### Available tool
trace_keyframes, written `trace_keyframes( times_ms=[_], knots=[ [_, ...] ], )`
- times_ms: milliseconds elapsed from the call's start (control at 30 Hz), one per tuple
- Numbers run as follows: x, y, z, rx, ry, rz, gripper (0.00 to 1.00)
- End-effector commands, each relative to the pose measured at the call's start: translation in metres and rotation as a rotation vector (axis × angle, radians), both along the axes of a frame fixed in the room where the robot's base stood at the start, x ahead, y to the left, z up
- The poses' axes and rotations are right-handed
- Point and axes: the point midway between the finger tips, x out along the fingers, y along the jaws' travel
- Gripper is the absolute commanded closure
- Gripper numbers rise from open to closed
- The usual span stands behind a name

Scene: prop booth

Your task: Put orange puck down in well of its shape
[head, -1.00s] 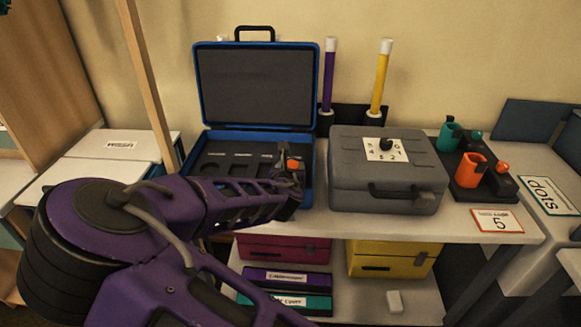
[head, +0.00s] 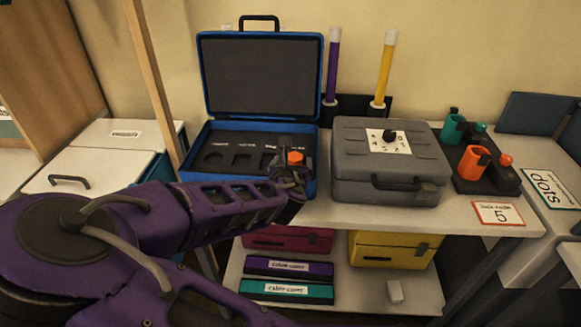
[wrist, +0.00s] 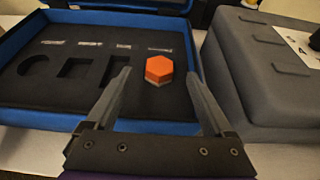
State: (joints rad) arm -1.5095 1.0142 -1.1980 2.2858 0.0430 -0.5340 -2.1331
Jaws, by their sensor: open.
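The orange hexagonal puck (wrist: 158,68) stands at the right-hand place of the dark foam in the open blue case (head: 250,182), below a label. Its top and some side show above the foam; I cannot tell how deep it sits. In the head view, the puck (head: 295,157) is just beyond my gripper (head: 290,178). My gripper (wrist: 163,88) is open and empty, its fingers apart on the near side of the puck, not touching it. Left of the puck are a rounded well (wrist: 33,65), a square well (wrist: 73,69) and a narrower rectangular well (wrist: 116,68).
A closed grey case (head: 385,165) with a dial stands close to the right of the blue case. The blue lid (head: 260,75) is up at the back. Orange (head: 473,163) and teal (head: 452,128) holders stand further right. Purple and yellow tubes rise behind.

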Motion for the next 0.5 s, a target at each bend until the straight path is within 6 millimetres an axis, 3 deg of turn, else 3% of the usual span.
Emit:
trace_keyframes(
  times_ms=[200,500],
  knots=[
    [-0.039,0.002,0.018,-0.001,0.001,0.002,0.14],
    [-0.064,0.002,0.027,-0.001,0.001,0.0,0.14]
  ],
)
